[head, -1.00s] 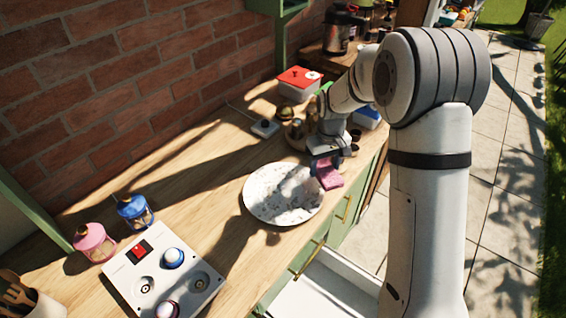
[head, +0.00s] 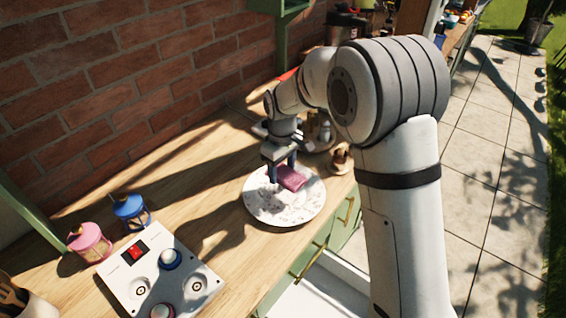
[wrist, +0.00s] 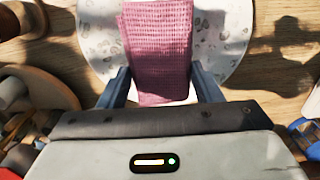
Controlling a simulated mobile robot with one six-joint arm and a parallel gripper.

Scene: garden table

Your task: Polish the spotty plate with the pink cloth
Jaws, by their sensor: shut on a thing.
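The spotty plate (head: 283,211) is white with grey spots and lies on the wooden counter. It also shows in the wrist view (wrist: 222,50), behind the cloth. The pink cloth (head: 291,178) has a waffle weave and is over the far half of the plate. My gripper (head: 281,174) is shut on the cloth, and the wrist view shows the cloth (wrist: 160,50) between the two fingers. I cannot tell whether the cloth touches the plate. The part of the plate under the cloth is hidden.
A white panel (head: 135,279) with a red switch and knobs lies at the front left. Pink (head: 90,241) and blue (head: 131,211) lanterns stand behind it. Brown items stand right of the plate. An open drawer (head: 325,283) juts from the counter front.

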